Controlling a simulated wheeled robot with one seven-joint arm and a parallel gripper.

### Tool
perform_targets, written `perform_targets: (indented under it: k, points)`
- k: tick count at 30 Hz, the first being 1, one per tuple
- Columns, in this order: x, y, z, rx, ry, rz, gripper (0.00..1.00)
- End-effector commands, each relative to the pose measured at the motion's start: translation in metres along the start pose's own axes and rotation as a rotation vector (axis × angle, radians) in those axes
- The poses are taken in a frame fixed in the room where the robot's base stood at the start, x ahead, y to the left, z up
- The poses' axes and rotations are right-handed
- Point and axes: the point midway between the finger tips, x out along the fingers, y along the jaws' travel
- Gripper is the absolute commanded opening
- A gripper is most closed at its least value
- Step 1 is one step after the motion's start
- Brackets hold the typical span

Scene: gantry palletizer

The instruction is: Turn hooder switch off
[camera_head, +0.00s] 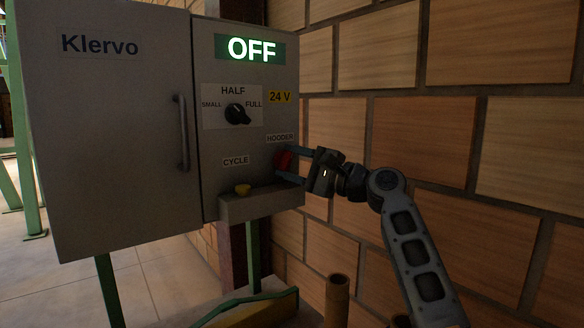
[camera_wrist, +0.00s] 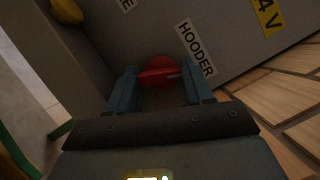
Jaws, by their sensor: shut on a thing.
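The hooder switch (camera_head: 284,160) is a red rotary knob on the right side of the grey control panel, just below the HOODER label (camera_head: 280,137). My gripper (camera_head: 279,162) reaches it from the right, with one finger above and one below. In the wrist view, the red hooder switch (camera_wrist: 158,72) lies between the two blue fingers of my gripper (camera_wrist: 159,78), which is shut on it. Its handle runs across from finger to finger. The fingers partly cover the switch in the head view. A lit green display (camera_head: 250,48) at the panel top reads OFF.
A black selector knob (camera_head: 238,114), marked SMALL, HALF and FULL, sits above left. A yellow CYCLE button (camera_head: 242,190) is on the lower ledge. The cabinet door (camera_head: 110,130) has a vertical handle (camera_head: 182,132). A block wall (camera_head: 420,130) stands close on the right.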

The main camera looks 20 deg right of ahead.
Motion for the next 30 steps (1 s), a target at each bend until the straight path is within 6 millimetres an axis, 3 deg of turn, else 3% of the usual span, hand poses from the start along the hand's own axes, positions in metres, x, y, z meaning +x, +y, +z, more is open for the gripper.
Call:
perform_targets:
  k: [30]
  points:
    - [0.0009, -0.0017, 0.0022, -0.870, -0.003, 0.366, 0.21]
